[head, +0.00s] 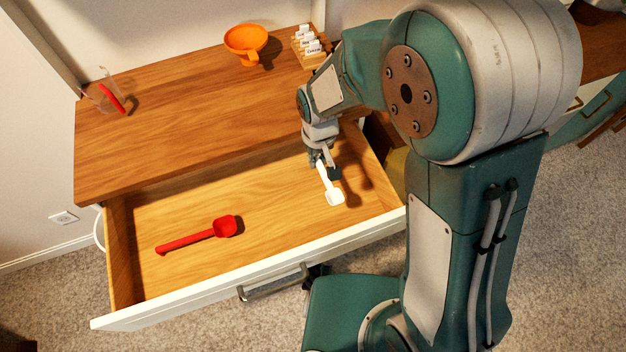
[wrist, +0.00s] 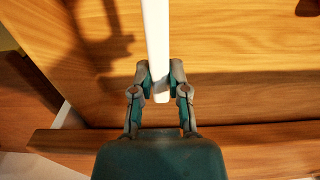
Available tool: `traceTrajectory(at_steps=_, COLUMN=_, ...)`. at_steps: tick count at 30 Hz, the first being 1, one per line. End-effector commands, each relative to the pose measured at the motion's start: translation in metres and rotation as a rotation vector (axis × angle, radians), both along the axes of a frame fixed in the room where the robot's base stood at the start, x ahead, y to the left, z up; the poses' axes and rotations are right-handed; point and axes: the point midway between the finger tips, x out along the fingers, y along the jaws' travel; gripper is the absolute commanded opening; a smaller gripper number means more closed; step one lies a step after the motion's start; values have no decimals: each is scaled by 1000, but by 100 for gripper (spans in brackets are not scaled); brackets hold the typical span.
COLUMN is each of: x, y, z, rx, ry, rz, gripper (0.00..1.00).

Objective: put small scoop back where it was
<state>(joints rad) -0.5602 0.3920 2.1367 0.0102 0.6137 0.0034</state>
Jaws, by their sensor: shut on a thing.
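A small white scoop (head: 330,186) is in my gripper (head: 324,168), inside or just above the right part of the open drawer (head: 180,268). Its bowl points toward the drawer front. In the wrist view my gripper (wrist: 160,78) is shut on the handle of the white scoop (wrist: 157,40), near the handle's end. The scoop's bowl is out of the wrist view. Whether the scoop touches the drawer floor I cannot tell. A larger red scoop (head: 200,235) lies in the left part of the drawer.
The drawer floor between the two scoops is clear. The drawer front has a handle (head: 272,284).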

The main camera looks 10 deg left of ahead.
Motion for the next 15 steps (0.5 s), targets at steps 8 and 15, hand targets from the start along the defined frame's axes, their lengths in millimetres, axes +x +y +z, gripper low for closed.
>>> traceTrajectory(at_steps=8, x=-1, y=4, z=-35, rx=-9, ry=6, rz=3, gripper=0)
traceTrajectory(at_steps=15, x=-1, y=6, z=-68, rx=-8, ry=2, rz=2, gripper=0)
